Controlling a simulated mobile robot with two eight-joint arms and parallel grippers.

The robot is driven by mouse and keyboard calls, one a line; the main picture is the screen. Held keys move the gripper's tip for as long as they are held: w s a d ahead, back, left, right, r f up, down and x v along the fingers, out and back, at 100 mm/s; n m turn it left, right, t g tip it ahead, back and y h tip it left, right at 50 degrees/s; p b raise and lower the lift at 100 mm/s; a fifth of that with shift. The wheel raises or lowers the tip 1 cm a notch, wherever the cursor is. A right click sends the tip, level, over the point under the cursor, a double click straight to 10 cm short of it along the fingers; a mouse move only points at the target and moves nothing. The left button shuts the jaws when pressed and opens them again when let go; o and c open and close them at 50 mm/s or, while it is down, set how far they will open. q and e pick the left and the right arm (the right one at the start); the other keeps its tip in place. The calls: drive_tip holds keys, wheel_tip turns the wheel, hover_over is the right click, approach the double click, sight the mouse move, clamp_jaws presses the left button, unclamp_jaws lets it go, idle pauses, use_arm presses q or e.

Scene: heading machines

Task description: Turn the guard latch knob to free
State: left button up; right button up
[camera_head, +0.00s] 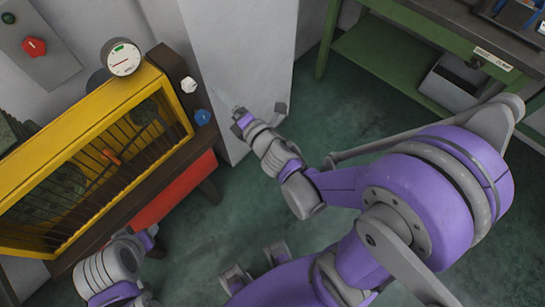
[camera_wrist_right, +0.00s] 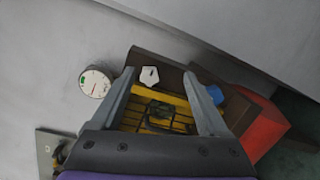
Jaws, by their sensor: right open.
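On the dark brown post at the right end of the yellow barred guard (camera_head: 100,120) sit a white knob (camera_head: 189,85) and, below it, a blue knob (camera_head: 202,117). I cannot tell from labels which is the latch knob. My right gripper (camera_head: 222,98) is open and empty, to the right of the knobs and apart from them. In the right wrist view the white knob (camera_wrist_right: 149,75) shows between the open fingers (camera_wrist_right: 158,76), some way beyond them. The blue knob (camera_wrist_right: 214,94) shows just right of the right finger. My left gripper (camera_head: 148,238) is low at the left; its fingers are not clear.
A grey panel with a red knob (camera_head: 34,47) is on the wall. A pale column (camera_head: 240,60) rises behind my right gripper. A green bench (camera_head: 400,60) stands at the right; open floor lies between.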

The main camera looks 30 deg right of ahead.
drive_tip(key=s+d+f+m+g+h, duration=0.35)
drive_tip(key=s+d+m+g, duration=0.3)
drive_tip(key=m, duration=0.75)
drive_tip(key=s+a+f+m+g, duration=0.1)
drive_tip(key=s+a+m+g, duration=0.1)
drive_tip(key=s+m, duration=0.2)
drive_tip(key=s+a+f+m+g+y, duration=0.1)
drive_tip(key=s+m+g, duration=0.2)
drive_tip(key=s, duration=0.4)
drive_tip(key=shift+s+a+f+m+p, duration=0.3)
drive_tip(key=shift+a+m, duration=0.05)
drive_tip(key=shift+m, duration=0.55)
drive_tip(key=shift+y, duration=0.25)
